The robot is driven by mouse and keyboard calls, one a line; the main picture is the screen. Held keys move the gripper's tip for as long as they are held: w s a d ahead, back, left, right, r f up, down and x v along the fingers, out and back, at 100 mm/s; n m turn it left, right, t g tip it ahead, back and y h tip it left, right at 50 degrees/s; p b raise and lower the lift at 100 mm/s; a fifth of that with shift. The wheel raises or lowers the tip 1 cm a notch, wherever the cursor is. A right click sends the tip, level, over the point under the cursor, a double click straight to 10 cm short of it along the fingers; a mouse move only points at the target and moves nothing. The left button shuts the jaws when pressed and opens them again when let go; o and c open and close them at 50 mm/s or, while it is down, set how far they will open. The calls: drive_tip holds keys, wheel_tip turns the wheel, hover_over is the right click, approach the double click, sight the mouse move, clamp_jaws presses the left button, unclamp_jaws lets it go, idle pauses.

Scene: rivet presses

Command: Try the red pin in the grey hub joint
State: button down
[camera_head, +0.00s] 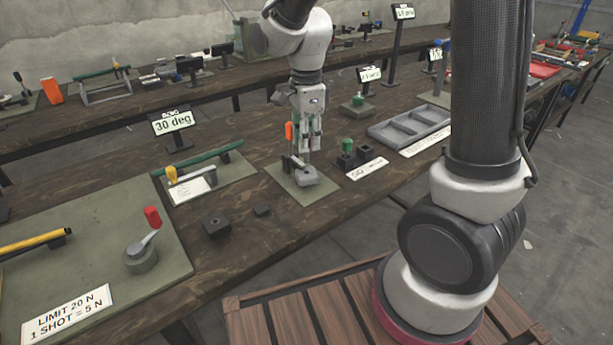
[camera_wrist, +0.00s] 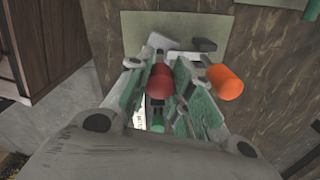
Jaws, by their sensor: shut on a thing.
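The grey hub joint (camera_head: 307,177) sits on a green mat (camera_head: 284,184) in the middle of the front bench. My gripper (camera_head: 309,148) is above the hub, pointing down. In the wrist view the red pin (camera_wrist: 160,80) is between the green-padded fingers, and my gripper is shut on it. Part of the light grey hub shows beyond the pin (camera_wrist: 158,42). The pin's lower end is hidden, so I cannot tell whether it touches or enters the hub. An orange handle (camera_head: 289,131) stands beside the gripper; it also shows in the wrist view (camera_wrist: 225,82).
A black block with a green knob (camera_head: 347,145) and a grey compartment tray (camera_head: 410,125) lie right of the hub. A "30 deg" sign (camera_head: 172,123) and a green bar (camera_head: 200,157) are left. Small dark blocks (camera_head: 216,226) lie at the front left.

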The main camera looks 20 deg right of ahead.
drive_tip(key=shift+r, duration=1.45)
